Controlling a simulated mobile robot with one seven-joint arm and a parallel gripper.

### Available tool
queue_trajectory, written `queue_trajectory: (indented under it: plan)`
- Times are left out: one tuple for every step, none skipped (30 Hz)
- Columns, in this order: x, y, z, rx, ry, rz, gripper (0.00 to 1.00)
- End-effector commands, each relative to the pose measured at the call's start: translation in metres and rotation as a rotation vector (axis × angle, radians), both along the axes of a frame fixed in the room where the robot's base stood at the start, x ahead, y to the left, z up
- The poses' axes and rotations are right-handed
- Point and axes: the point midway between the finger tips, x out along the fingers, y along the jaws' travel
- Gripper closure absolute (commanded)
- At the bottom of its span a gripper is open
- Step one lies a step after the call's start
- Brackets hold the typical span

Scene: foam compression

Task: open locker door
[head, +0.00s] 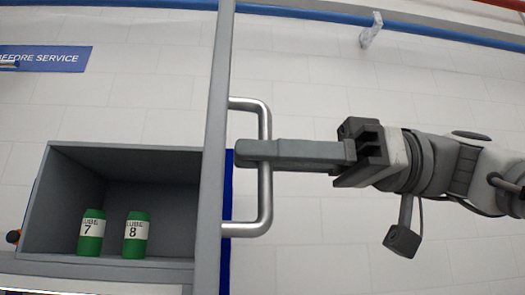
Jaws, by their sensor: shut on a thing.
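The grey locker door (214,130) stands open, seen nearly edge-on as a tall strip at the right side of the locker (120,166). A silver bar handle (265,205) sticks out from the door's right face. My gripper (262,151) reaches in from the right, and its fingers are shut around the upright bar of the handle. The locker's inside shows to the left of the door. The far finger is mostly hidden behind the near one.
Two green cans with white labels stand inside the locker, LUBE 7 (91,232) and LUBE 8 (136,235). A blue sign (50,59) is on the white tiled wall (300,85). A blue pipe (290,13) runs along the top.

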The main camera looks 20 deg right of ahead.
Motion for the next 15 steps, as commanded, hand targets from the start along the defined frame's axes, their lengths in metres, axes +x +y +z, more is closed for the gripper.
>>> queue_trajectory:
  plan:
    - [0.0,-0.0005,0.0006,0.002,-0.002,-0.002,1.0]
    - [0.0,-0.0005,0.0006,0.002,-0.002,-0.002,1.0]
    - [-0.0001,-0.0006,0.0006,0.002,-0.002,-0.002,1.0]
    - [0.0,-0.0005,0.0006,0.001,-0.001,-0.002,1.0]
    - [0.0,-0.0005,0.0005,0.001,-0.001,-0.002,1.0]
    - [0.0,-0.0005,0.0005,0.001,-0.001,-0.002,1.0]
    - [0.0,-0.0005,0.0005,0.001,-0.001,-0.002,1.0]
    - [0.0,-0.0005,0.0005,0.001,-0.001,-0.002,1.0]
    - [0.0,-0.0004,0.0004,0.001,-0.001,-0.002,1.0]
    - [0.0,-0.0004,0.0004,0.001,-0.001,-0.002,1.0]
    - [0.0,-0.0004,0.0004,0.001,-0.001,-0.001,0.81]
    - [0.0,-0.0003,0.0003,0.001,-0.001,-0.001,0.74]
    - [0.0,-0.0003,0.0003,0.001,0.0,-0.001,0.68]
    - [0.0,-0.0003,0.0002,0.001,0.0,-0.001,0.63]
    - [0.0,-0.0002,0.0002,0.0,0.0,-0.001,0.56]
